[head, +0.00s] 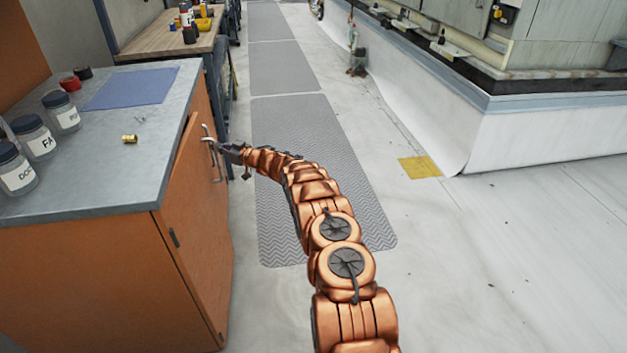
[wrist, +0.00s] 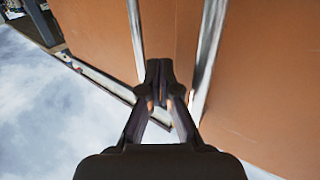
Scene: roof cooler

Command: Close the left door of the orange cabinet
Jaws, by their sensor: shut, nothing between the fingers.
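The orange cabinet (head: 85,275) stands at the left of the head view under a grey worktop. My gripper (head: 213,146) is at the door handles near the top of the front. In the wrist view my gripper (wrist: 165,75) is shut and empty. Its tips lie between two silver handles, one on the left (wrist: 135,38) and one on the right (wrist: 208,50), in front of orange panels. I cannot tell whether the tips touch the door.
Labelled jars (head: 35,138), a blue sheet (head: 130,88) and a small brass part (head: 130,139) are on the worktop. A wooden bench (head: 165,38) stands behind. A grey mat (head: 290,130) covers the floor before the cabinet. The pale floor at right is open.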

